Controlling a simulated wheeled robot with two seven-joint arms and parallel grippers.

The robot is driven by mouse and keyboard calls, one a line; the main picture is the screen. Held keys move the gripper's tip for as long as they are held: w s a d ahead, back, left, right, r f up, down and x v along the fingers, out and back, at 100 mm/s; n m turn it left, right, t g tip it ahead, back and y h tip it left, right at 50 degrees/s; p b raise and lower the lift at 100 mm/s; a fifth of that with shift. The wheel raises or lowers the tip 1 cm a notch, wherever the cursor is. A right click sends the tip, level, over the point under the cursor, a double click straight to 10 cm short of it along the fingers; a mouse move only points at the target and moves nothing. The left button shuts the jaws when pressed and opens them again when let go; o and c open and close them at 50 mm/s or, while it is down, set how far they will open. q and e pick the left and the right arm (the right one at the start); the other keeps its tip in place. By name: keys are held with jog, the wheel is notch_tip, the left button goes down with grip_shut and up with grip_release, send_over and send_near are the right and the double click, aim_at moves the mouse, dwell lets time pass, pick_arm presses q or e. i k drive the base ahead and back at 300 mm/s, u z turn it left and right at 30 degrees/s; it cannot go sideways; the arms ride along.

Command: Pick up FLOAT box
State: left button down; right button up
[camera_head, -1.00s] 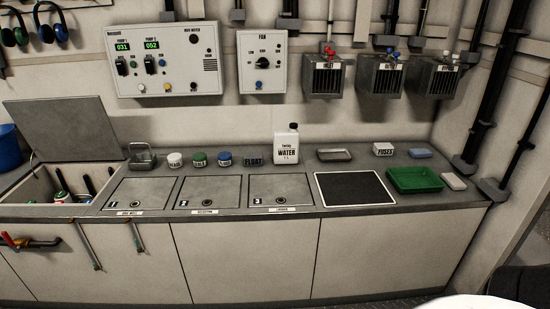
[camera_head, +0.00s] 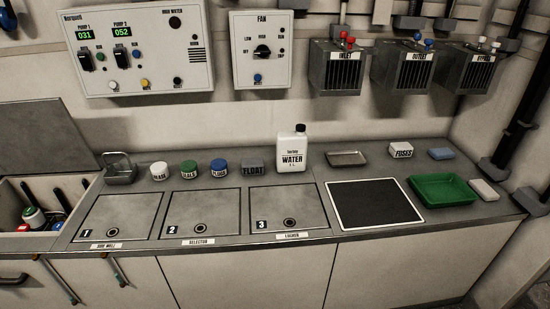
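The FLOAT box (camera_head: 252,168) is a small dark grey box with its name in dark letters on the front. It stands on the grey counter (camera_head: 325,243) towards the back, behind the gap between hatches 2 and 3. The blue-lidded jar (camera_head: 219,168) is close on its left, and the white water jug (camera_head: 293,150) is close on its right. Neither of my grippers shows in the head view.
A green-lidded jar (camera_head: 189,169), a white-lidded jar (camera_head: 159,171) and a metal caddy (camera_head: 119,168) stand further left. A metal tray (camera_head: 346,158), FUSES box (camera_head: 401,150), green tray (camera_head: 442,189) and black mat (camera_head: 375,204) are right. An open bin (camera_head: 14,215) is far left.

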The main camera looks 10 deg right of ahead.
aim_at(256, 166)
jog(key=u, duration=0.25)
jog(key=i, duration=0.85)
jog(key=u, duration=0.5)
